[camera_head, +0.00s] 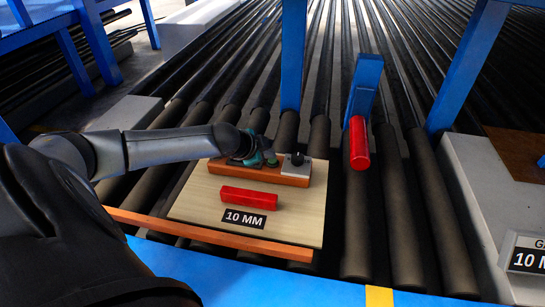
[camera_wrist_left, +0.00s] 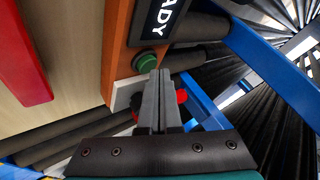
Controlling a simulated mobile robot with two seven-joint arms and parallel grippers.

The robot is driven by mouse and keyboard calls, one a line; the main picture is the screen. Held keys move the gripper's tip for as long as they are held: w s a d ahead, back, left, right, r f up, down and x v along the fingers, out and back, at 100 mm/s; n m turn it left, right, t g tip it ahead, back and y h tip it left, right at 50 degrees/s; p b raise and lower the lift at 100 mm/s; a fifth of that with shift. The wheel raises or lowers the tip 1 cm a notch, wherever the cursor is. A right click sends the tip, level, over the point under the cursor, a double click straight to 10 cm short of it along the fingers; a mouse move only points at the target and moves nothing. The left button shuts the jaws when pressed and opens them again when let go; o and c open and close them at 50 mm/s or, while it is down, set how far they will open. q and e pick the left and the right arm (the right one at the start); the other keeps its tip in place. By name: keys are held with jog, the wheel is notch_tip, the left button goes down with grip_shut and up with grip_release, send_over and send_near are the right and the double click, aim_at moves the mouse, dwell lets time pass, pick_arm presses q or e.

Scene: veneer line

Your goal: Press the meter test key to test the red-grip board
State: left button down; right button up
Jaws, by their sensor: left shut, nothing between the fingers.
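The red-grip board (camera_head: 200,210) is a pale wood panel with a red bar grip (camera_head: 249,198) and a "10 MM" label, lying across the black rollers. The orange meter (camera_head: 290,181) lies along its far edge. In the left wrist view the meter (camera_wrist_left: 119,62) has a dark display, partly cut off, reading "ADY", and a round green key (camera_wrist_left: 148,62). My left gripper (camera_head: 262,157) is over the meter, shut and empty. In the wrist view its fingertips (camera_wrist_left: 160,75) are right beside the green key; I cannot tell whether they touch it. My right gripper is not in view.
A grey block with a black knob (camera_head: 297,160) sits at the meter's right end. A red cylinder (camera_head: 358,145) projects from a blue post right of the board. A grey ledge (camera_head: 480,190) with a sign stands at right. A blue rail (camera_head: 260,280) crosses the front.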

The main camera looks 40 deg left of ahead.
aim_at(269, 162)
pick_arm(q)
jog(key=shift+f, duration=0.4)
dwell(0.5)
dwell(0.3)
jog(key=shift+r+p, duration=0.85)
jog(key=shift+p, duration=0.25)
notch_tip(269, 162, up, 5)
jog(key=p, duration=0.5)
jog(key=shift+p, duration=0.35)
